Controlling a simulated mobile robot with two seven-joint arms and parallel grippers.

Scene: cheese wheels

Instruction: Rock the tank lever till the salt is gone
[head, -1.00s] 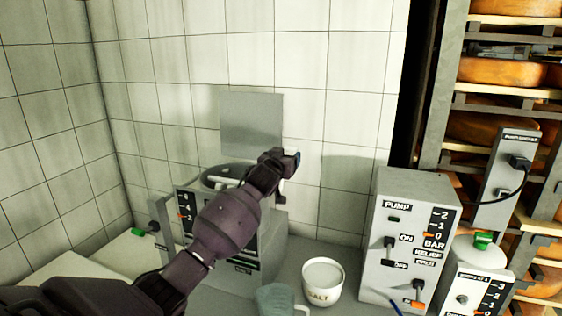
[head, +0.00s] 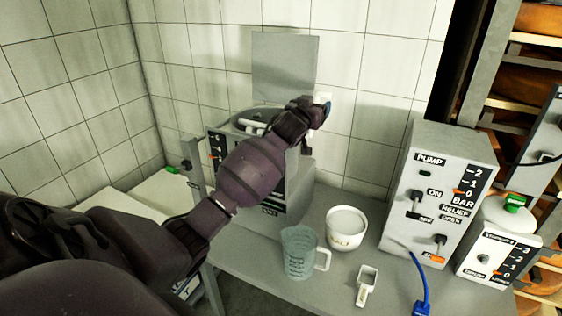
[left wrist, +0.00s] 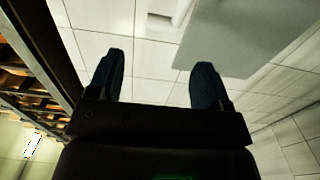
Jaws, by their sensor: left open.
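The grey tank (head: 297,190) stands against the tiled wall with its square lid (head: 285,62) raised. A pale handle-like piece (head: 252,123) shows at its round opening; I cannot tell whether it is the lever. My left arm covers much of the tank's front. My left gripper (head: 323,108) is above the tank's right side, near the wall. In the left wrist view the left gripper (left wrist: 160,66) has its fingers apart with nothing between them, and the lid shows beyond. The tank's inside is hidden, so salt in it cannot be seen. My right gripper is not in view.
On the grey bench stand a measuring jug (head: 298,262), a white salt pot (head: 346,222) and a small scoop (head: 366,284). The pump box (head: 410,165) and a smaller gauge box (head: 488,258) stand at right. Cheese racks are beyond.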

